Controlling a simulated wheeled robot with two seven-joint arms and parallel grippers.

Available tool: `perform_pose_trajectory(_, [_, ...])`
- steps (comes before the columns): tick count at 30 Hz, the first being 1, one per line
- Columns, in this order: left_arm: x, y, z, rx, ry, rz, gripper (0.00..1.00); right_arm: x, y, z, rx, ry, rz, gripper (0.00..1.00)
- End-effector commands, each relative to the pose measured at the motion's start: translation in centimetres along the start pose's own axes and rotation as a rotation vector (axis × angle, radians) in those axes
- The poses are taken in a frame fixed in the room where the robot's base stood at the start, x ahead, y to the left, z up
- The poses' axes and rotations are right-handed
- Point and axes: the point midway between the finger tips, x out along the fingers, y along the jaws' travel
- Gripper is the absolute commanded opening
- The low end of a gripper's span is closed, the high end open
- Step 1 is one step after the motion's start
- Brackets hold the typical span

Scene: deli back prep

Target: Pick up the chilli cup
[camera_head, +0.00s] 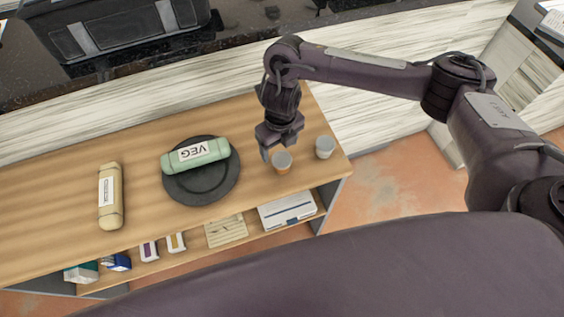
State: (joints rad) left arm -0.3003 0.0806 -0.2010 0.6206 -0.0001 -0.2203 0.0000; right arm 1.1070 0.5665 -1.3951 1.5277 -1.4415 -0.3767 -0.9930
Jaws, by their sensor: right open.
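Two small cups stand at the right end of the wooden counter (60,200). The nearer cup (282,162) is pale grey on top with an orange-brown lower part. The other cup (325,147) is plain grey and stands to its right. I cannot read a label on either, so I cannot tell for sure which is the chilli cup. My right gripper (275,149) points down just behind and above the nearer cup, open, with nothing seen in it. One finger shows at the cup's left; the other is hard to make out. My left gripper is out of view.
A dark round plate (205,192) left of the cups bears a green VEG roll (195,155). A tan roll (110,197) lies farther left. A lower shelf holds boxes and a white case (287,210). A black container (125,28) stands at the back.

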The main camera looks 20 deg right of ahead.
Motion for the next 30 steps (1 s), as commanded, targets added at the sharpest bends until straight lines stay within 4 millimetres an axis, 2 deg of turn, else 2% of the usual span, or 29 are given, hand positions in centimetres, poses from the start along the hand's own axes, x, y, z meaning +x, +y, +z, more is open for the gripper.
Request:
perform_pose_trajectory(3, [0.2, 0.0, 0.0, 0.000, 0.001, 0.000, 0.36, 0.5, -1.0, -0.2, -0.013, 0.021, -0.019, 0.71])
perform_pose_trajectory(11, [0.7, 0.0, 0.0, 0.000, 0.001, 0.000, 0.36, 3.0, -0.8, -0.3, -0.014, 0.021, -0.016, 0.71])
perform_pose_trajectory(21, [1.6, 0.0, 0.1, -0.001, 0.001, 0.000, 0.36, 7.2, -0.7, -0.3, -0.012, 0.019, -0.017, 0.71])
perform_pose_trajectory(30, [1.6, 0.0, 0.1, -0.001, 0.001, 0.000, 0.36, 7.5, -0.7, -0.2, -0.013, 0.017, -0.018, 0.71])
